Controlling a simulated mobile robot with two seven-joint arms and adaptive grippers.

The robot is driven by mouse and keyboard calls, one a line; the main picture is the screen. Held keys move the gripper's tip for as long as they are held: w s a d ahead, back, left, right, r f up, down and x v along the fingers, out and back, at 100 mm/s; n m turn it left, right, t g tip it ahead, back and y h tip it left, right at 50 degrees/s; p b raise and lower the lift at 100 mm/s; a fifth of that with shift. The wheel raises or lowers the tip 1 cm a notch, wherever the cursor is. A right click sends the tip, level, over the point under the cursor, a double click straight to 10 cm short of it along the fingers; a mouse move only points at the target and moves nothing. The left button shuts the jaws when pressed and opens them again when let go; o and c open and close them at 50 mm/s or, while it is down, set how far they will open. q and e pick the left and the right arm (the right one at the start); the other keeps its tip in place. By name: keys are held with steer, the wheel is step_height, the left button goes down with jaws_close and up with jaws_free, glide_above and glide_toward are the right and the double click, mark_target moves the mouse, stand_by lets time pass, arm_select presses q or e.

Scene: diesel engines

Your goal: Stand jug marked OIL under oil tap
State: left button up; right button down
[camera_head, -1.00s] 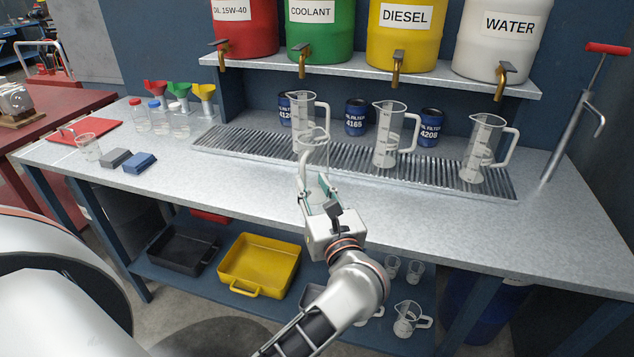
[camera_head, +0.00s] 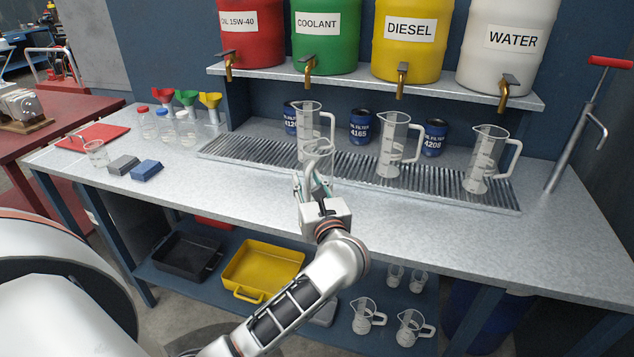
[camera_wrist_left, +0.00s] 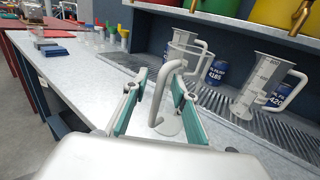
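A clear jug with a pale handle (camera_head: 318,155) stands upright on the bench at the grate's front edge, in front of a taller jug. In the left wrist view its hooked handle (camera_wrist_left: 163,92) is between the fingers; I read no marking on it. My left gripper (camera_head: 314,184) is open around this handle, with a gap on each side; it also shows in the left wrist view (camera_wrist_left: 158,100). The oil tap (camera_head: 229,66) is on the red OIL 15W-40 drum (camera_head: 251,40), further left and back. The grate below it is empty. My right gripper is not in view.
Tall jugs stand on the grate (camera_head: 240,152): one behind my gripper (camera_head: 308,125), one under diesel (camera_head: 393,145), one under water (camera_head: 484,160). Blue oil filters (camera_head: 361,128) stand behind. Bottles, funnels and blocks (camera_head: 146,170) are at left. The front bench is clear.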

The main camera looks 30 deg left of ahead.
arm_select(q)
jaws_close()
steer(key=shift+r, duration=0.1)
